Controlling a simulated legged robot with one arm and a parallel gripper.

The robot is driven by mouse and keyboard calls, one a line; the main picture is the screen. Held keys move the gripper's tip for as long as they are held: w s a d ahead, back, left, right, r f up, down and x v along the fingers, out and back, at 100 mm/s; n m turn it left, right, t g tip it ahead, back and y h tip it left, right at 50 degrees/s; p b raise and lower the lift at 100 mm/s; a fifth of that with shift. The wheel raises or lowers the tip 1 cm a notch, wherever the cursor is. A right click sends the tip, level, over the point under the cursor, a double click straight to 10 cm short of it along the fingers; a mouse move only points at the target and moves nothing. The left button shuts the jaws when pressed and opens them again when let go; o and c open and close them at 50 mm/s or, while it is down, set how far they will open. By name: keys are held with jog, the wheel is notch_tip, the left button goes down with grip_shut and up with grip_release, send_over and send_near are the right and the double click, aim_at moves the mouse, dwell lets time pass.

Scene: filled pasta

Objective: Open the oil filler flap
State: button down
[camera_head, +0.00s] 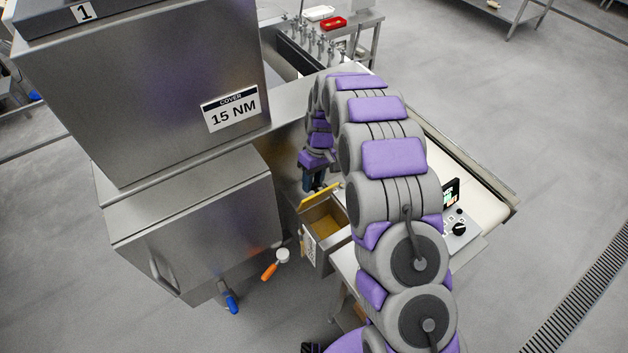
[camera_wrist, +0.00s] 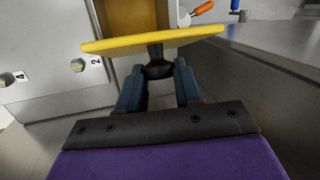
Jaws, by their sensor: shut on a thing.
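The yellow flap (camera_head: 320,194) stands raised at the back edge of a small metal filler box (camera_head: 328,258), whose open top shows a yellow-brown inside. In the wrist view the flap (camera_wrist: 150,41) shows almost edge-on, with a dark knob (camera_wrist: 156,70) on its near side. My gripper (camera_head: 315,186) is at the flap in the head view, partly hidden by my arm. In the wrist view the blue fingers of my gripper (camera_wrist: 158,80) are closed around the knob.
An orange-handled lever (camera_head: 270,271) and a blue-handled one (camera_head: 228,298) stick out in front. A conveyor belt (camera_head: 478,196) and a panel with a black dial (camera_head: 459,228) lie to the right.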

jog(key=shift+w+a+g+h+p, duration=0.45)
jog(key=shift+w+g+p, duration=0.25)
jog(key=shift+w, duration=0.1)
jog(key=c, duration=0.7)
grip_release()
jog(key=shift+c, duration=0.2)
jog(key=r, duration=0.1)
jog(key=s+r, duration=0.2)
jog(key=shift+d+r, duration=0.2)
jog(key=shift+d, duration=0.05)
jog(key=s+d+r, duration=0.1)
jog(key=s+d, duration=0.3)
jog(key=s, duration=0.9)
jog(key=shift+s+r+p, duration=0.15)
jog(key=shift+s+p, duration=0.05)
jog(key=shift+p, duration=0.2)
jog(key=shift+r, duration=0.1)
